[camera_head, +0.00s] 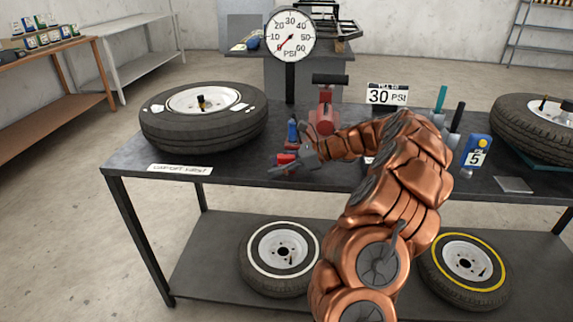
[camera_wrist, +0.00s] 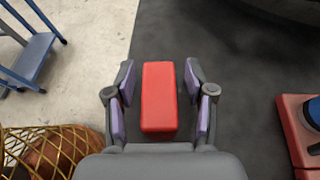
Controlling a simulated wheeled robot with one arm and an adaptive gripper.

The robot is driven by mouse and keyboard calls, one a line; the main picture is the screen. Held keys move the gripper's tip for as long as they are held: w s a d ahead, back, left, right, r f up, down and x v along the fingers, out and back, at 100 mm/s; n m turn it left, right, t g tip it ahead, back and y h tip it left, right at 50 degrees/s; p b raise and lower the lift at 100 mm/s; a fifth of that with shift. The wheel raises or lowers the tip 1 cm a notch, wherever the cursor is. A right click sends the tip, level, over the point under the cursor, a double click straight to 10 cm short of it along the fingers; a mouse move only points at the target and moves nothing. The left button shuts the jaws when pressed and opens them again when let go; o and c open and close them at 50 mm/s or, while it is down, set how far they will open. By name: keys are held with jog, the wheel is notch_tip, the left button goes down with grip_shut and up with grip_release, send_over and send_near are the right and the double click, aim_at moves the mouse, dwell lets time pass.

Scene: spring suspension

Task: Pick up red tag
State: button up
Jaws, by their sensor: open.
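The red tag (camera_wrist: 159,97) is a plain red block lying on the dark tabletop, close to the table's edge. In the wrist view it sits between the two purple-padded fingers of my gripper (camera_wrist: 159,72), with a gap on each side. The gripper is open. In the head view a small red patch (camera_head: 285,158), likely the tag, shows at my gripper (camera_head: 288,164), which partly hides it. I cannot tell the exact height of the fingers over the table.
A blue item on a red base (camera_wrist: 300,125) stands close to the right in the wrist view. A tire (camera_head: 205,118) lies on the table at left. A pressure gauge (camera_head: 290,36) and a red tool (camera_head: 326,105) stand behind. A white label (camera_head: 180,170) marks the front edge.

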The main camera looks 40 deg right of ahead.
jog(key=shift+c, duration=0.2)
grip_shut()
dwell(0.3)
